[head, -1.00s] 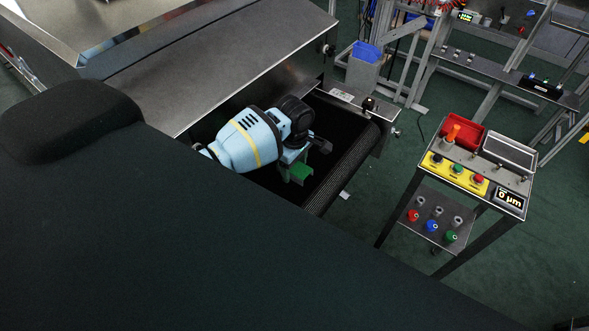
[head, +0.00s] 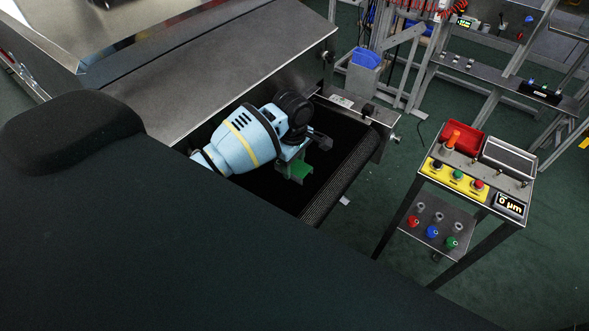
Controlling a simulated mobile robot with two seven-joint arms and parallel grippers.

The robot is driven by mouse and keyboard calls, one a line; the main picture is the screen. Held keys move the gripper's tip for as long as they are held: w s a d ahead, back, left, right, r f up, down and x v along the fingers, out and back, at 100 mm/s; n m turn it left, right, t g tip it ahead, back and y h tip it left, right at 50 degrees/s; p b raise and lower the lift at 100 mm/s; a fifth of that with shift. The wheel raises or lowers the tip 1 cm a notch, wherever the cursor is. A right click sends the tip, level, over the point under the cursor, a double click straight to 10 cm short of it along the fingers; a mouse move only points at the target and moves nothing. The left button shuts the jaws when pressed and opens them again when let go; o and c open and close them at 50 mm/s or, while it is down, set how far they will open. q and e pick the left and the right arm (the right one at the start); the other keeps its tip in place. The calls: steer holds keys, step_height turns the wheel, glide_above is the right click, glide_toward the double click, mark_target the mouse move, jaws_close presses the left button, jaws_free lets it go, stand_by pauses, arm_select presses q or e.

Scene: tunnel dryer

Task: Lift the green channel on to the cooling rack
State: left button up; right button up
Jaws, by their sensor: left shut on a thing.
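I cannot tell how far the channel is above the belt. My right gripper does not show. I cannot make out the cooling rack for certain; a grey metal frame with rails (head: 480,65) stands at the upper right.
The steel dryer hood (head: 240,55) rises beside my left arm. The belt's end roller (head: 345,180) lies to the right of it. A small cart (head: 470,175) with a red bin (head: 464,137) and buttons stands at the right. Green floor lies clear between belt and cart.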

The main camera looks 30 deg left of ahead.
arm_select(q)
steer(key=s, duration=0.5)
steer(key=s+a, duration=0.1)
steer(key=s, duration=0.4)
steer(key=s+r, duration=0.1)
steer(key=s, duration=0.4)
steer(key=shift+s+a, duration=0.3)
